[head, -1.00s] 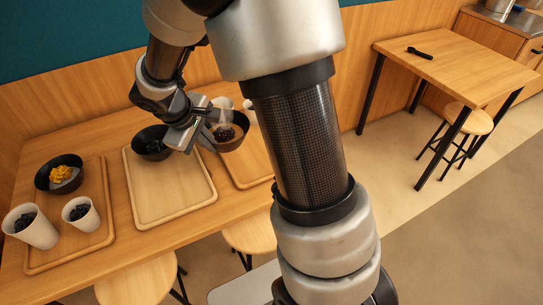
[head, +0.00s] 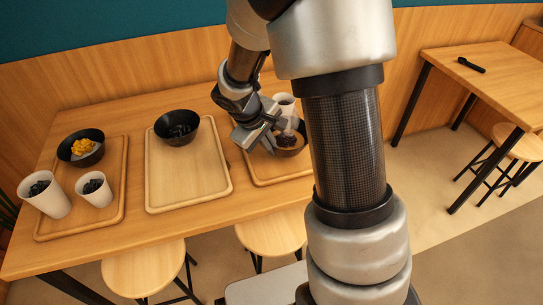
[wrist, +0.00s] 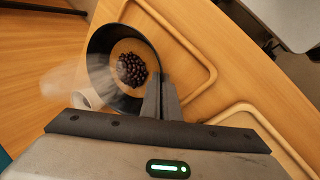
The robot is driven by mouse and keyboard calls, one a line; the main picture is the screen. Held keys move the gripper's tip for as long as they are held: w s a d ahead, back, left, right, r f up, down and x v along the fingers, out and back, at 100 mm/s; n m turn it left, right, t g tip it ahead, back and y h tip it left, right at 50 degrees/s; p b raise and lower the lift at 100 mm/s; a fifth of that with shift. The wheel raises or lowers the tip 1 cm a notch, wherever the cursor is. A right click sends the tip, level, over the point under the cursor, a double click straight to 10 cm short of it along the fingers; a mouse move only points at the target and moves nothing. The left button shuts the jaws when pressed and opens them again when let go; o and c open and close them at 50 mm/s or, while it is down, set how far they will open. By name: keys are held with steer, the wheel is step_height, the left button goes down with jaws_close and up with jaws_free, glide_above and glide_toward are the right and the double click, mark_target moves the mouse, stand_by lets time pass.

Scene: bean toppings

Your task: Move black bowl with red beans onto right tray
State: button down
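A black bowl with dark red beans (head: 291,151) is over the right tray (head: 262,178), near its back part. In the wrist view its dark rim (wrist: 98,42) surrounds a tan-looking inside and a clump of red beans (wrist: 132,69). My gripper (head: 272,137) is at the bowl's left side. In the wrist view my gripper's fingers (wrist: 161,98) are close together at the bowl's rim, shut on it. The arm and gripper hide part of the bowl and tray. I cannot tell whether the bowl touches the tray.
A white cup (head: 284,102) stands close behind the bowl. The middle tray (head: 188,182) holds a black bowl with dark beans (head: 177,126). The left tray (head: 75,222) holds a bowl with yellow food (head: 81,148) and two cups (head: 50,204). Stools stand in front.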

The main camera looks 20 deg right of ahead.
steer(key=shift+f+b, duration=0.45)
steer(key=shift+f, duration=1.1)
steer(key=shift+f, duration=0.1)
steer(key=shift+f, duration=0.15)
steer(key=c, duration=2)
jaws_free()
steer(key=shift+c, duration=0.2)
